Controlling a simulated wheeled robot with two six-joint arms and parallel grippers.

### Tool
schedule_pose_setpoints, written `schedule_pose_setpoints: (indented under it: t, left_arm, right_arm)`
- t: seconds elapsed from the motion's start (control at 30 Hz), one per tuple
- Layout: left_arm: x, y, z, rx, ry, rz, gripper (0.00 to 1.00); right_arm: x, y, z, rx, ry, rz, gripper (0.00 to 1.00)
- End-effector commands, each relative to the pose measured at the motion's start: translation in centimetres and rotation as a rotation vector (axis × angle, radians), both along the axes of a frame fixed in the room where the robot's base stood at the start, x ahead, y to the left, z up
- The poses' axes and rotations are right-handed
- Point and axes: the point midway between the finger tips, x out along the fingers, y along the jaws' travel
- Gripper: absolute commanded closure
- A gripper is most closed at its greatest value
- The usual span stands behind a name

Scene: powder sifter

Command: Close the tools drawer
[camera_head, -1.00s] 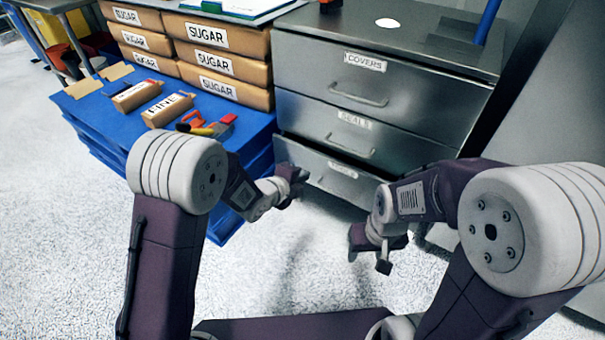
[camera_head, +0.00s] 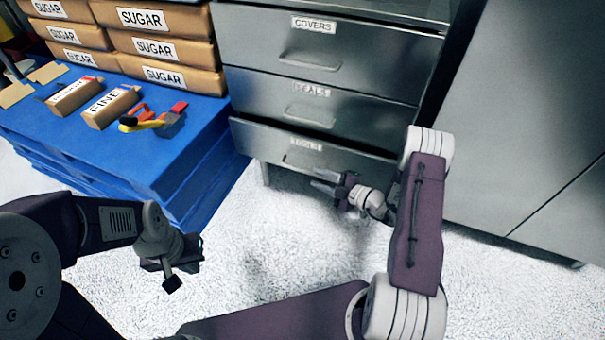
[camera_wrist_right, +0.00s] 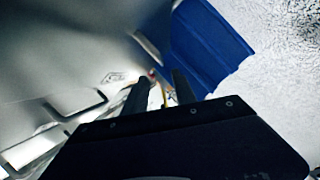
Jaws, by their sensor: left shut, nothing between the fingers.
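The tools drawer (camera_head: 275,143) is the lowest drawer of the grey metal cabinet in the head view. It stands out a little past the drawers above. Its label is blurred, and its handle is partly hidden by my right gripper. My right gripper (camera_head: 325,182) is just in front of the drawer's lower part; I cannot tell whether it touches. In the right wrist view my right gripper's fingers (camera_wrist_right: 157,92) are apart, beside a grey drawer front (camera_wrist_right: 70,75). My left gripper (camera_head: 172,272) is shut and empty, low at left, away from the drawer.
The covers drawer (camera_head: 260,40) and seals drawer (camera_head: 255,92) above look shut. A blue pallet (camera_head: 190,140) at left holds sugar bags (camera_head: 160,47), small labelled packs (camera_head: 110,106) and orange and yellow tools (camera_head: 152,120). White floor (camera_head: 270,240) is clear in front.

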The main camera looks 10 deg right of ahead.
Motion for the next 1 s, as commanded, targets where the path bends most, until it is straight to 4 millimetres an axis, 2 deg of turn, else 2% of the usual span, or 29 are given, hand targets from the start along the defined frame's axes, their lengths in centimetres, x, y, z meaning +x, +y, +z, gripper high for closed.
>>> schedule_pose_setpoints:
  t: [0.03, 0.1, 0.27, 0.5, 0.63, 0.8, 1.0]
  left_arm:
    - [0.2, 0.3, 0.0, 0.0, -0.011, 0.011, 1.0]
    - [0.2, 0.4, 0.0, 0.001, -0.011, 0.016, 1.0]
    - [0.2, 0.4, -0.9, 0.001, -0.01, 0.014, 1.0]
    - [0.3, 0.4, -4.3, 0.001, -0.011, 0.012, 1.0]
    - [0.3, 0.4, -5.4, 0.001, -0.011, 0.012, 1.0]
    - [0.3, 0.4, -5.8, 0.001, -0.011, 0.011, 1.0]
    - [0.3, 0.4, -5.6, 0.001, -0.011, 0.011, 1.0]
  right_arm:
    - [-0.4, -0.7, -1.0, 0.01, 0.016, -0.021, 0.67]
    - [-0.4, -1.2, -0.9, 0.008, 0.015, -0.031, 0.67]
    - [0.3, -0.5, -1.3, 0.004, 0.012, -0.024, 0.67]
    - [4.3, 2.4, -2.7, 0.004, 0.009, -0.02, 0.67]
    - [5.9, 3.5, -2.9, 0.003, 0.011, -0.021, 0.67]
    - [6.8, 4.1, -2.7, 0.005, 0.011, -0.023, 0.67]
    - [6.9, 4.1, -2.6, 0.005, 0.012, -0.024, 0.67]
